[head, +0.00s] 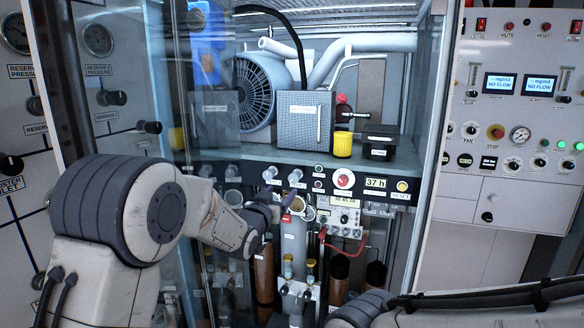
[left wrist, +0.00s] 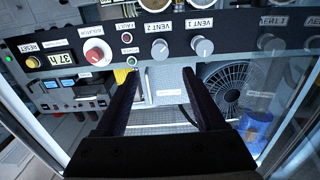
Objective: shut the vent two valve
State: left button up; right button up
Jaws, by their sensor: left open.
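The vent two valve is a grey knob (head: 295,176) on the dark control strip inside the cabinet. In the left wrist view, which is upside down, the vent two knob (left wrist: 160,49) sits beside its VENT 2 label. A similar vent one knob (left wrist: 203,46) is next to it. My left gripper (head: 288,207) is just below the strip in the head view. In the wrist view its two dark fingers (left wrist: 161,72) are apart and empty, with the vent two knob just beyond the gap. The knob's setting is too small to tell. My right gripper is out of view.
A clear glass panel (head: 175,70) is at the left.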

aim_at(293, 179)
pick_arm(q)
jog(key=p+x, duration=0.5)
jog(key=x, duration=0.3)
jog(key=shift+w+d+r, duration=0.1)
jog(key=shift+w, duration=0.3)
jog(key=shift+w+d+p, duration=0.2)
jog(key=shift+w+p, duration=0.1)
jog(key=shift+w, duration=0.4)
grip_shut()
